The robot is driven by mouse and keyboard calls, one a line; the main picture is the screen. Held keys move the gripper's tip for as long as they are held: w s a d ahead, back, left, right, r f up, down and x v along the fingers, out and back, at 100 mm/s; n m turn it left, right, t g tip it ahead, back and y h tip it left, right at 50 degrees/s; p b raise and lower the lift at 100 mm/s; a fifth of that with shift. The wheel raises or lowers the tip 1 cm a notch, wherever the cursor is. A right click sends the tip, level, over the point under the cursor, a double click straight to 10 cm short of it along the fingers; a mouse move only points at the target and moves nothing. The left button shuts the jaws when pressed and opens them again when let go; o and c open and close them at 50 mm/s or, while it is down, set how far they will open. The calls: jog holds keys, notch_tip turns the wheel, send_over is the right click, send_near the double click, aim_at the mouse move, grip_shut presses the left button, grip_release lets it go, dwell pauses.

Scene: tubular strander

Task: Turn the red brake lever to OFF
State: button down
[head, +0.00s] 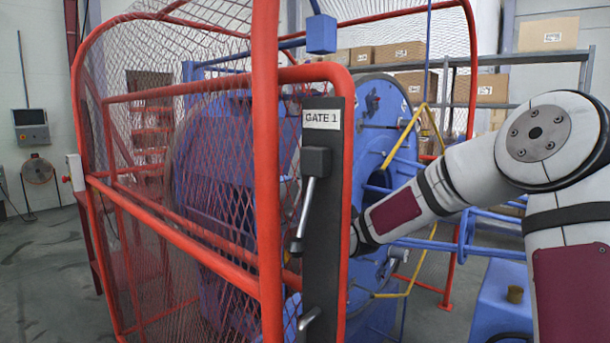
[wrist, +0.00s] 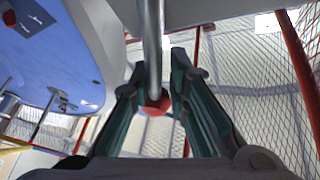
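In the wrist view a bare metal rod with a round red knob (wrist: 155,104) at its end runs down from the top edge; I take it to be the brake lever. My gripper (wrist: 158,68) has its two green-grey fingers apart, one on each side of the rod, with the knob between them. A narrow gap shows on the right of the rod; whether the left finger touches it I cannot tell. In the head view my arm reaches in from the right, and the dark gate plate hides my gripper and the lever. No OFF marking is readable.
The dark plate (head: 325,220) with the GATE 1 label (head: 322,119) and a metal gate handle (head: 307,200) stands close to my arm. Red mesh guarding (head: 268,180) encloses the blue machine (head: 235,150). A yellow frame (head: 402,140) stands behind my forearm. Open floor lies at left.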

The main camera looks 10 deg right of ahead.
jog(key=shift+d+f+n+b, duration=0.1)
jog(key=shift+d+n+b, duration=0.05)
jog(key=shift+n+b, duration=0.15)
dwell(0.4)
jog(key=shift+s+a+n, duration=0.1)
jog(key=shift+a+n, duration=0.1)
jog(key=shift+n, duration=0.1)
jog(key=a+n+y+b, duration=0.1)
jog(key=n+b, duration=0.1)
jog(key=s+a+n+y+b, duration=0.1)
jog(key=n, duration=0.1)
jog(key=s+a+n+y+b, duration=0.1)
jog(key=y+b, duration=0.1)
jog(key=shift+r+n+b, duration=0.2)
jog(key=shift+n+b, duration=0.15)
jog(key=shift+n, duration=0.05)
jog(key=s+a+n+g+y+b, duration=0.1)
jog(key=n+y+b, duration=0.1)
jog(key=n, duration=0.1)
jog(key=s+a+n+g+y+b, duration=0.1)
jog(key=n+y+b, duration=0.1)
jog(key=n+b, duration=0.1)
jog(key=s+a+n+g+y+b, duration=0.1)
jog(key=n+b, duration=0.1)
jog(key=n, duration=0.1)
jog(key=shift+a+f+y+b, duration=0.25)
jog(key=shift+a+y+b, duration=0.15)
jog(key=c, duration=1.7)
grip_release()
jog(key=shift+s+r, duration=0.1)
